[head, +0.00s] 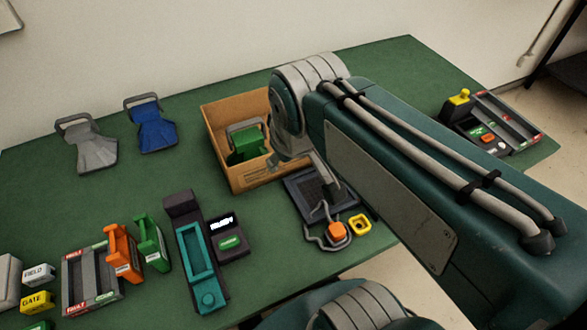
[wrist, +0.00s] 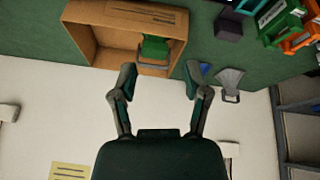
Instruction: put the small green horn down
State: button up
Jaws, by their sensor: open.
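The small green horn (head: 246,143) has a grey handle and sits inside an open cardboard box (head: 217,146) near the back middle of the green table. In the wrist view the green horn (wrist: 155,49) shows in the box (wrist: 80,38), ahead of my gripper. My gripper (wrist: 160,82) is open, its two fingers spread apart with nothing between them. In the head view my arm hides the gripper and covers the right side of the box.
A grey horn (head: 91,145) and a blue horn (head: 151,125) lie left of the box. In front are a teal-faced device (head: 198,262), orange (head: 122,250) and green (head: 152,243) handsets, and a dark pad (head: 306,190). A panel (head: 492,122) stands at far right. The left middle is clear.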

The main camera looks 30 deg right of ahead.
jog(key=shift+s+f+m+t, duration=0.2)
jog(key=shift+s+f+m, duration=0.4)
jog(key=shift+s, duration=0.3)
jog(key=shift+s+f+m+t, duration=0.2)
jog(key=shift+s+f+m, duration=0.15)
jog(key=shift+s+m, duration=0.45)
